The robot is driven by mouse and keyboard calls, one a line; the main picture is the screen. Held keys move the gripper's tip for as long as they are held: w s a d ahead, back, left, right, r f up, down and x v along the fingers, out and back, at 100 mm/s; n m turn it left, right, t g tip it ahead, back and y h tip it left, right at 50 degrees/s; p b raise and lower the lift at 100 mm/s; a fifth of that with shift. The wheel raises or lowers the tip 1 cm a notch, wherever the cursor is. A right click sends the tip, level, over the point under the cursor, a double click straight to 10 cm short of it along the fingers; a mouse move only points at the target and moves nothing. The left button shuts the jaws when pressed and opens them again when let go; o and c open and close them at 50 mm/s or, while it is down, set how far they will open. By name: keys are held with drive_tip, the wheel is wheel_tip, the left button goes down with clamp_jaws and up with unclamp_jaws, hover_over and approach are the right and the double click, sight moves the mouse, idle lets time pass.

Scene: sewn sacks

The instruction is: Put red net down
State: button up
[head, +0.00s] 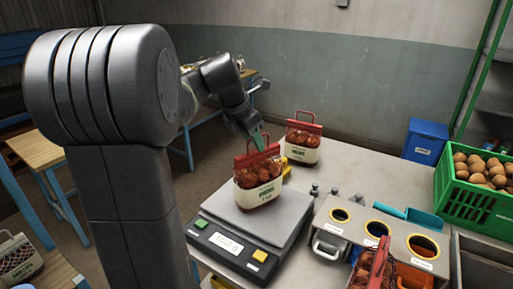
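A red net sack (258,182) of round reddish-brown produce, with a cream label band and a red top strip, is upright over the plate of the scale (275,222). I cannot tell whether its base touches the plate. My gripper (259,141) comes down from the upper left to the sack's red top strip. Its greenish fingers overlap the strip's upper edge, and the grip itself is too small to make out. A second, similar red net sack (302,143) stands on the table behind and to the right.
A grey block with several round openings (380,236) stands right of the scale. Another red-topped sack (370,270) is at the front edge. A green crate of produce (468,208) and a blue bin (425,141) are at right.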

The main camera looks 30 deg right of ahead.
drive_tip(key=v, duration=0.8)
drive_tip(key=shift+r, duration=0.2)
drive_tip(key=x, duration=1.2)
drive_tip(key=shift+f, duration=0.2)
wheel_tip(320, 180, up, 2)
drive_tip(key=shift+a+r, duration=0.1)
drive_tip(key=shift+r, duration=0.45)
